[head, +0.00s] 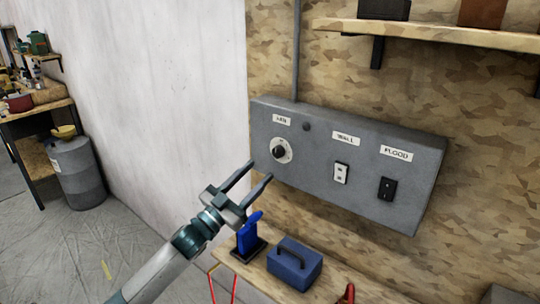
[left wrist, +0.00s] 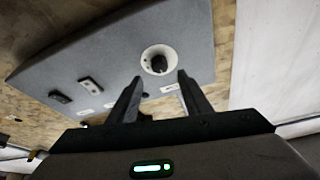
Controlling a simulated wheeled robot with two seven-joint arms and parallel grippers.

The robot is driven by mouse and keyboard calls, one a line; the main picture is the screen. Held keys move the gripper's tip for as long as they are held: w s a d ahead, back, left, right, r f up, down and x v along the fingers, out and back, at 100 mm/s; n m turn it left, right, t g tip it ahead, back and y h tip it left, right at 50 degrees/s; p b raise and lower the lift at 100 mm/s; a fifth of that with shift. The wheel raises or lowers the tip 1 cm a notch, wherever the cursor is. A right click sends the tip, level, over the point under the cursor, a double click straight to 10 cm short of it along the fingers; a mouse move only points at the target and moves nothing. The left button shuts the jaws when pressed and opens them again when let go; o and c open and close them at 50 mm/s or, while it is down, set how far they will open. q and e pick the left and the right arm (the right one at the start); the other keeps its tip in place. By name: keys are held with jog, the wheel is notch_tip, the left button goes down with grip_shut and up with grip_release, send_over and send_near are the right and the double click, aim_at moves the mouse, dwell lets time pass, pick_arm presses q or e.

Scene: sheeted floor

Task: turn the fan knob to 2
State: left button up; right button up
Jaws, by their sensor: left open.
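The fan knob (head: 280,151) is a dark round knob on a pale dial, at the left end of a grey wall panel (head: 318,185). A small label sits above it in the head view. My left gripper (head: 259,172) is open and empty, its two fingers pointing at the panel just below and left of the knob. In the left wrist view the knob (left wrist: 159,64) shows beyond and between the two open fingertips (left wrist: 158,78), apart from them. The number that the knob points to is too small to read. My right gripper is not in view.
A white wall switch (head: 341,172) and a black flood switch (head: 387,189) are on the same panel, right of the knob. Below are a wooden shelf (head: 262,273), a blue box (head: 294,264) and a blue tool (head: 248,233). A grey barrel (head: 78,174) stands far left.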

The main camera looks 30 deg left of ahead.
aim_at(276, 154)
pick_arm(q)
jog(key=p+x, duration=0.2)
jog(key=x, duration=0.4)
jog(key=shift+w+r, duration=0.1)
jog(key=shift+w, duration=0.2)
jog(key=shift+c, duration=0.4)
jog(key=c, duration=1)
